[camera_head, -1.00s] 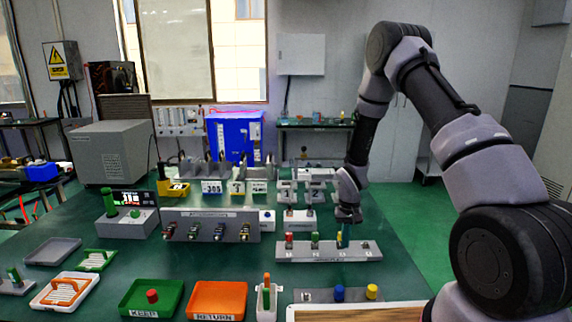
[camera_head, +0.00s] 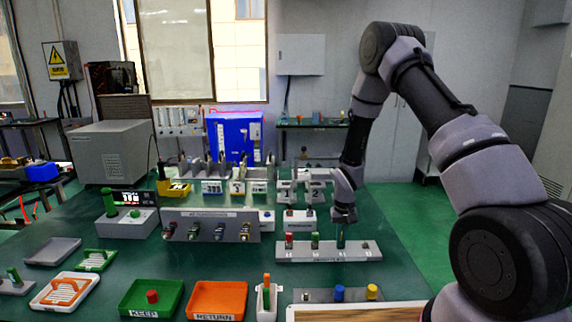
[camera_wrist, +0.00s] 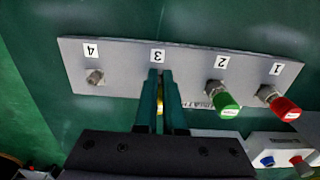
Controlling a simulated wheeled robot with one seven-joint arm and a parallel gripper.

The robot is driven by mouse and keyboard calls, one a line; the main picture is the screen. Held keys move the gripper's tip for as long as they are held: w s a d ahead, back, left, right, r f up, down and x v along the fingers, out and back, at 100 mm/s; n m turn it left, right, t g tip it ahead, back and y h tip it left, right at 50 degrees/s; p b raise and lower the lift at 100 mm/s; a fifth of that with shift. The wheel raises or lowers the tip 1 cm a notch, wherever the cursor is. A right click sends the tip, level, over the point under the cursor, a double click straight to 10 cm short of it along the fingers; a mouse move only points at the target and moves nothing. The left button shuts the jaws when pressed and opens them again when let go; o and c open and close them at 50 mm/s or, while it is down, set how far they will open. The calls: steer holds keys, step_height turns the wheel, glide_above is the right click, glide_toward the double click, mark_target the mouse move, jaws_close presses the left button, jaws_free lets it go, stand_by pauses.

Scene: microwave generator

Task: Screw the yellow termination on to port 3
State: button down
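A grey panel (camera_wrist: 120,70) with ports labelled 4, 3, 2 and 1 shows in the wrist view; it also shows in the head view (camera_head: 372,256). My gripper (camera_wrist: 161,78) has its two dark green fingers at port 3, nearly together. A bit of the yellow termination (camera_wrist: 160,101) shows between them; most of it and port 3 are hidden. A green termination (camera_wrist: 228,105) is on port 2 and a red one (camera_wrist: 284,108) on port 1. Port 4 (camera_wrist: 95,77) is a bare metal connector. In the head view my gripper (camera_head: 341,236) points down at the panel.
In the head view, a blue knob (camera_head: 339,293) and a yellow knob (camera_head: 372,291) stand near the front. Green KEEP (camera_head: 170,310) and orange RETURN (camera_head: 218,302) trays lie front left. A panel of connectors (camera_head: 205,218) stands behind on the left.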

steer(key=shift+w+a+r, duration=0.1)
steer(key=shift+w+a, duration=0.2)
steer(key=shift+a, duration=0.05)
steer(key=shift+s, duration=0.15)
steer(key=shift+s+a, duration=0.15)
steer(key=shift+s, duration=0.05)
steer(key=shift+s+r, duration=0.15)
steer(key=shift+r, duration=2.8)
